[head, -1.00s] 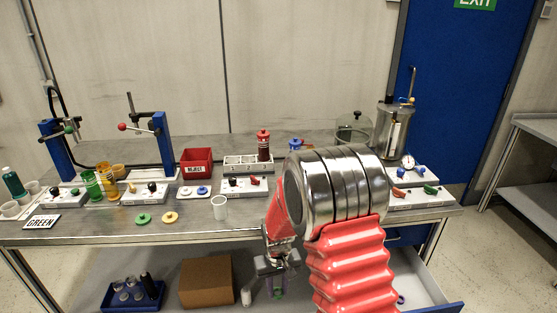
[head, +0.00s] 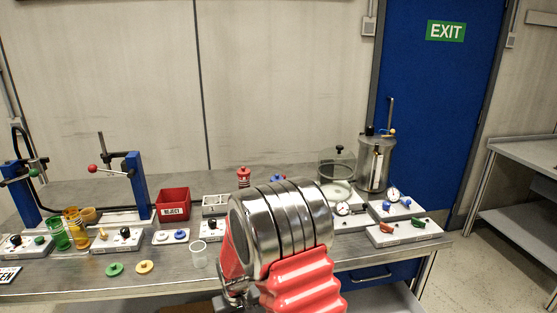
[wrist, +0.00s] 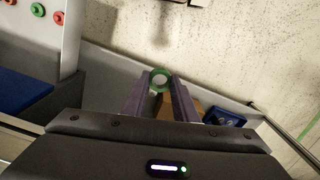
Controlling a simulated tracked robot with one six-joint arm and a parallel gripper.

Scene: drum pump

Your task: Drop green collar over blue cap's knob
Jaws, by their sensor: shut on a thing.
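A green collar (wrist: 160,71), a ring with a pale middle, is between the tips of my gripper (wrist: 160,82) in the wrist view. The jaws are shut on it. In the head view my red and silver arm hides the collar and most of the gripper near the bottom edge. A small blue piece (head: 277,178) shows just behind the arm at the back of the bench; I cannot tell whether it is the blue cap. Its lower part is hidden. The collar is apart from it.
The bench (head: 60,288) holds a red reject bin (head: 173,204), a clear cup (head: 198,254), a green disc (head: 114,269) and a yellow disc (head: 145,267). A blue tray (wrist: 225,117) shows in the wrist view.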

